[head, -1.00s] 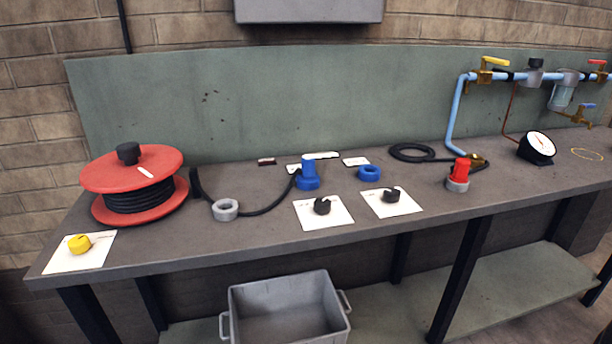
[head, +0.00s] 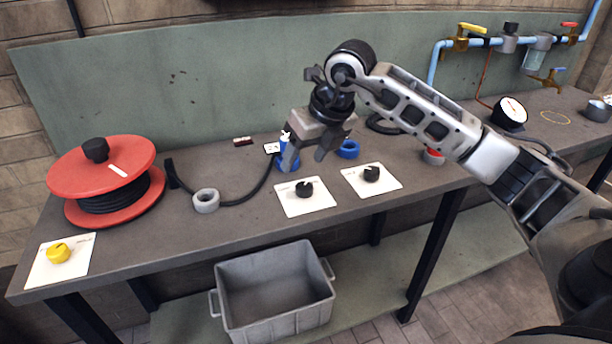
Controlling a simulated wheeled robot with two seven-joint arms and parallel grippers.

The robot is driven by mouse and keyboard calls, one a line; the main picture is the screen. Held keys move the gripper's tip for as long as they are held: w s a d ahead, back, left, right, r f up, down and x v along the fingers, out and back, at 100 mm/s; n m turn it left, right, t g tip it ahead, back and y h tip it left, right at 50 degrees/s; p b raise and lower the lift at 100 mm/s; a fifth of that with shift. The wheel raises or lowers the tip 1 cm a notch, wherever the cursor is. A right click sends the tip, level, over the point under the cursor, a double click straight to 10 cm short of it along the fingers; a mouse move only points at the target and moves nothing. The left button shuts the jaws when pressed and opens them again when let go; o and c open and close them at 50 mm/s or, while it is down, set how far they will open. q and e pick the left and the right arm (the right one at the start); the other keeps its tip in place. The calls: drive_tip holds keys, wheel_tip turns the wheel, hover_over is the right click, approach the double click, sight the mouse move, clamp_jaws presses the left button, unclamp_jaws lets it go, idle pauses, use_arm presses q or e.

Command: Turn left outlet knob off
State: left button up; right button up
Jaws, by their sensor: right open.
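Two black knobs stand on white plates on the grey bench. The left knob (head: 304,189) is on the left plate (head: 291,206), and the right knob (head: 371,173) is on the right plate (head: 389,184). My right gripper (head: 304,162) is open and empty, fingers pointing down, above and behind the left knob and not touching it. It partly hides a blue coupling (head: 283,164). I cannot read the plates' markings or tell the left knob's setting. My left gripper is out of view.
A red hose reel (head: 103,165), a yellow knob (head: 58,253) and a grey ring (head: 206,201) on a black hose are to the left. A blue ring (head: 348,150) lies behind the plates. A gauge (head: 511,112) stands at the right. A grey bin (head: 273,290) sits below.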

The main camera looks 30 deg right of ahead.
drive_tip(key=m+h, duration=0.1)
drive_tip(key=h, duration=0.1)
approach(304, 186)
drive_tip(key=p+x, duration=0.2)
drive_tip(key=x, duration=0.6)
drive_tip(key=shift+d+f, duration=0.1)
drive_tip(key=shift+f, duration=0.2)
drive_tip(key=c, duration=1)
